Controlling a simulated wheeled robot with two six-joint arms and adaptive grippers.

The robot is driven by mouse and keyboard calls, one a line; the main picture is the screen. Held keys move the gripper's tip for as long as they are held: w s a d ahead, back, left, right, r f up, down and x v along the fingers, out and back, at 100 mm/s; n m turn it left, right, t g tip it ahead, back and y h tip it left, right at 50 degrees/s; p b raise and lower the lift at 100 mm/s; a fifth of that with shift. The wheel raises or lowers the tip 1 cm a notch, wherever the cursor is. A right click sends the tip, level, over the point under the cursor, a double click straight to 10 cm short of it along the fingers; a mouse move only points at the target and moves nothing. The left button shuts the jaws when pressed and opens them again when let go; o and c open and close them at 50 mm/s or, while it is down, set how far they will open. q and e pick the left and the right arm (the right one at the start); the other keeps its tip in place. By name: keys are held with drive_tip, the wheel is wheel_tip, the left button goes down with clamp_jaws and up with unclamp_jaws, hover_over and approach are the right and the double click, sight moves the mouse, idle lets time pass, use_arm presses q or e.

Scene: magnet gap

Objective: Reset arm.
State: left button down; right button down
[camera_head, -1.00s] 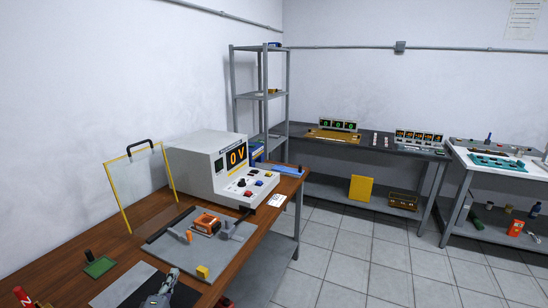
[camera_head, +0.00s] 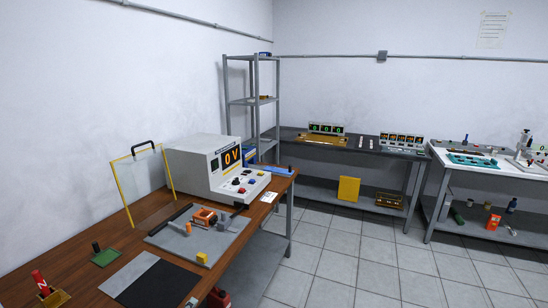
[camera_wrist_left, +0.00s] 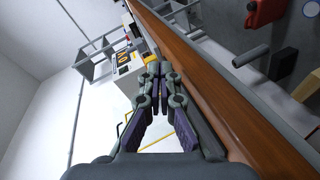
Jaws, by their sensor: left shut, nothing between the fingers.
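My left gripper (camera_wrist_left: 157,80) fills the middle of the left wrist view. Its fingers are shut together with nothing between them, and the wooden bench (camera_wrist_left: 205,88) runs alongside it. In the head view only a small tip of it (camera_head: 191,302) shows at the bottom edge, by the bench's front edge. My right gripper is not in view. On the bench, a grey mat (camera_head: 225,243) holds an orange device (camera_head: 204,216) and a yellow block (camera_head: 201,258). A white instrument (camera_head: 205,170) reading 0V stands behind.
A yellow-framed clear panel (camera_head: 143,183) stands at the bench's left, near a green pad (camera_head: 106,258). A red item stands in a brass holder (camera_head: 52,299) at lower left. A red can (camera_head: 218,298) is below the bench edge. Open tiled floor (camera_head: 330,265) lies to the right.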

use_arm(q)
drive_tip(key=s+d+f+m+g, duration=0.2)
drive_tip(key=s+m+g, duration=0.1)
drive_tip(key=s+m, duration=0.15)
drive_tip(key=s+d+f+m+g, duration=0.2)
drive_tip(key=s+d+m, duration=0.1)
drive_tip(key=s, duration=0.2)
drive_tip(key=s+a+r+m+g+y, duration=0.1)
drive_tip(key=s+a+m+g+y, duration=0.15)
drive_tip(key=s, duration=0.45)
drive_tip(key=s+a+m+g+y, duration=0.1)
drive_tip(key=s+a+m+g, duration=0.15)
drive_tip(key=s, duration=0.45)
drive_tip(key=s+a+f+g+p, duration=0.1)
drive_tip(key=s+f, duration=0.1)
drive_tip(key=f, duration=1.2)
drive_tip(key=s+a+f+g, duration=0.2)
drive_tip(key=s+f, duration=0.1)
drive_tip(key=f, duration=1)
drive_tip(key=s+f+p, duration=0.1)
drive_tip(key=s+f, duration=1.2)
drive_tip(key=s, duration=0.4)
drive_tip(key=shift+a+f+n+g, duration=0.25)
drive_tip(key=shift+a+n+g, duration=0.05)
drive_tip(key=shift+a+n, duration=0.15)
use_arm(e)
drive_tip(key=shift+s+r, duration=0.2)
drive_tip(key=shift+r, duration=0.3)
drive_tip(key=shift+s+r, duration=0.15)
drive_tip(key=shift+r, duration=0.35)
